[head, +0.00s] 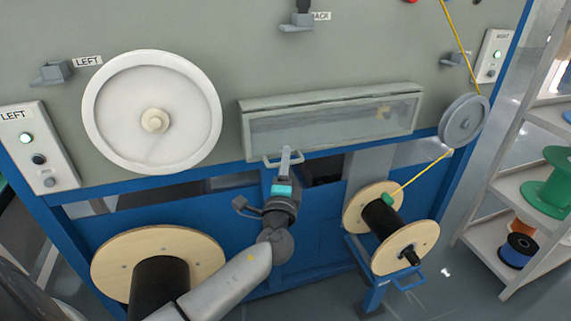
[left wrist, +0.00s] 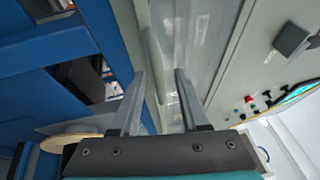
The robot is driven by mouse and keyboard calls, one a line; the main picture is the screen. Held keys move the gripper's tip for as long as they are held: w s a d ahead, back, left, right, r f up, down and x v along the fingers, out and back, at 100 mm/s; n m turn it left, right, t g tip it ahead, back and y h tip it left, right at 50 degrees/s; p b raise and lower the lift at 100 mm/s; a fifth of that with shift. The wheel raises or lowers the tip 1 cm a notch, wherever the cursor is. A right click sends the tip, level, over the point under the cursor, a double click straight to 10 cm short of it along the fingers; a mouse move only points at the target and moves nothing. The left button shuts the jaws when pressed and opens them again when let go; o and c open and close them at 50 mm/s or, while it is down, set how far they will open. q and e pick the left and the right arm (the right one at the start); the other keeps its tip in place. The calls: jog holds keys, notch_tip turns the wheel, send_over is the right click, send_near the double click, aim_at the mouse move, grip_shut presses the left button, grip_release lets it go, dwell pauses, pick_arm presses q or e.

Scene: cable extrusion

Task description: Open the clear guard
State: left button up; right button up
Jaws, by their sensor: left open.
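The clear guard (head: 345,123) is a see-through panel in a grey frame, set in the machine's grey front wall, and it looks closed. A light handle (head: 270,161) shows at its lower edge, left of the middle. My left gripper (head: 286,154) is at that lower edge, right by the handle. In the left wrist view my left gripper (left wrist: 159,75) is open, its fingers apart with a grey bar of the guard's lower edge (left wrist: 154,55) between and beyond them. Whether a finger touches the handle cannot be told. My right gripper is not in view.
A white wheel (head: 120,110) is on the wall to the left. A wooden spool (head: 160,247) stands below left, another (head: 412,240) below right, with a yellow cable (head: 425,173) running up past a grey pulley (head: 463,122). Control boxes flank the wall. Shelves (head: 512,185) stand at right.

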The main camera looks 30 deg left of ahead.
pick_arm(q)
grip_shut()
dwell(0.4)
dwell(1.1)
